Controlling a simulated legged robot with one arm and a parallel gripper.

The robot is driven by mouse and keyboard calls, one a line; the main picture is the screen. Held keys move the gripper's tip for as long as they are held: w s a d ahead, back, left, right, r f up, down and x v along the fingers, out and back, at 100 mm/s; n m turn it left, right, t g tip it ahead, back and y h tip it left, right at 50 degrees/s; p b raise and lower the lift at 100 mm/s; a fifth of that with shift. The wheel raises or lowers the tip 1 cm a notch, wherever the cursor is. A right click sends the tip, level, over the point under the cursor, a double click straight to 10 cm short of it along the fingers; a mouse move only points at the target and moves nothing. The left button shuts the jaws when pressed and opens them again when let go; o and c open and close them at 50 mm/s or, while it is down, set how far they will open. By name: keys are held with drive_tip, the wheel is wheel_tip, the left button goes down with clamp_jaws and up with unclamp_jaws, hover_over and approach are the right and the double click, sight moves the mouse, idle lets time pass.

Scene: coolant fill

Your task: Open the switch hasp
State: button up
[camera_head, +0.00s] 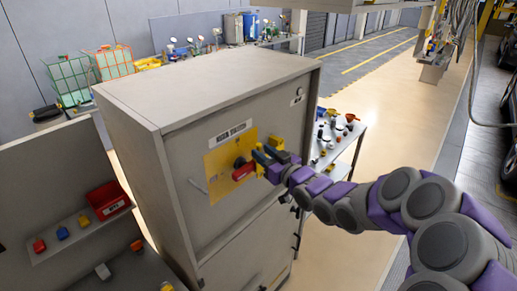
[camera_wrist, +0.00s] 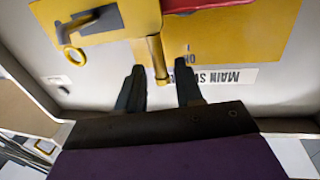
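The switch is on a yellow plate (camera_head: 222,163) on the front of a grey cabinet (camera_head: 215,85). Its red handle (camera_head: 243,171) also shows at the top of the wrist view (camera_wrist: 195,5). A yellow hasp-like bracket (camera_wrist: 105,18) with a dark piece and a small yellow ring (camera_wrist: 74,54) is at upper left in the wrist view. A yellow peg (camera_wrist: 157,60) stands out between my fingertips. My gripper (camera_wrist: 160,76) is open, one finger on each side of the peg; contact cannot be told. In the head view my gripper (camera_head: 266,158) partly hides the hasp area.
A table with small parts (camera_head: 345,130) stands behind the cabinet at right. A shelf with a red box (camera_head: 108,200) is at left. Open floor (camera_head: 395,110) lies at right.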

sight(258, 149)
drive_tip(key=shift+x, duration=1.5)
drive_tip(key=shift+c, duration=0.2)
clamp_jaws()
